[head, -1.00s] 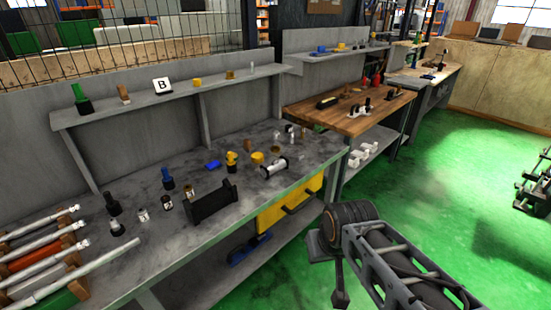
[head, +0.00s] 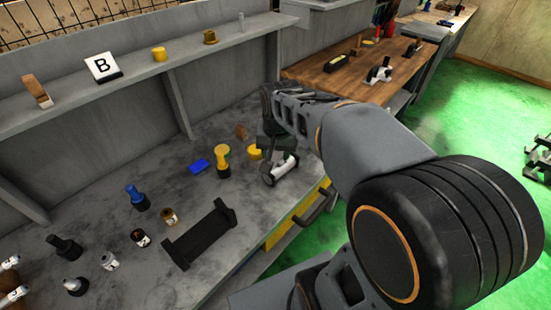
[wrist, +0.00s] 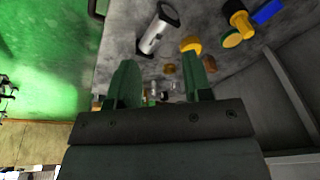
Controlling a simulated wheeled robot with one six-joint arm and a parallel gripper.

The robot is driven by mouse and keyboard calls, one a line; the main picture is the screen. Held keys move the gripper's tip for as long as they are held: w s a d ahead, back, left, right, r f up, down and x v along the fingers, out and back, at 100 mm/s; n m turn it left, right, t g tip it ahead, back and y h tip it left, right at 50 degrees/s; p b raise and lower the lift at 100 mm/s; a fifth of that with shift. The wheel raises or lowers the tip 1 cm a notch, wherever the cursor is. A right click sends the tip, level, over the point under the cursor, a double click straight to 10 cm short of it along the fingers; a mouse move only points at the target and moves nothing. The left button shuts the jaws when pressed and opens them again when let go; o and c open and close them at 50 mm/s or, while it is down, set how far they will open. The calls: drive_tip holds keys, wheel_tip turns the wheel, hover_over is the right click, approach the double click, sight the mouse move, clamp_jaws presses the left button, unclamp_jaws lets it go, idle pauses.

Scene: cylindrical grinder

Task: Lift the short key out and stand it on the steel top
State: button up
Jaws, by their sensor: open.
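My gripper (wrist: 160,78) is open in the wrist view, its two dark green fingers apart with nothing held. Beyond and between them are several small metal and brown pieces (wrist: 160,88) on the grey steel top (wrist: 225,62). They are too small to tell which, if any, is the short key. In the head view my gripper is over the far right part of the steel top (head: 110,220), and the arm hides the pieces there. A white-and-black cylinder in a stand (head: 281,168) lies near the gripper; it also shows in the wrist view (wrist: 152,36).
A yellow-and-black piece (head: 223,160), a yellow cup (head: 254,151) and a blue block (head: 199,166) stand left of the gripper. A black cradle (head: 200,234) is nearer. A shelf (head: 130,75) runs behind. A wooden bench (head: 345,80) adjoins beyond.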

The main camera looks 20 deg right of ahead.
drive_tip(key=w+d+f+m+g, duration=0.1)
drive_tip(key=w+d+m, duration=0.2)
drive_tip(key=w, duration=0.3)
drive_tip(key=m+g, duration=0.1)
drive_tip(key=m, duration=0.4)
hover_over(281, 161)
wheel_tip(281, 161, down, 12)
drive_tip(key=shift+p, duration=0.35)
drive_tip(key=shift+f+p, duration=0.55)
drive_tip(key=shift+f, duration=2.6)
drive_tip(key=shift+c, duration=0.4)
clamp_jaws()
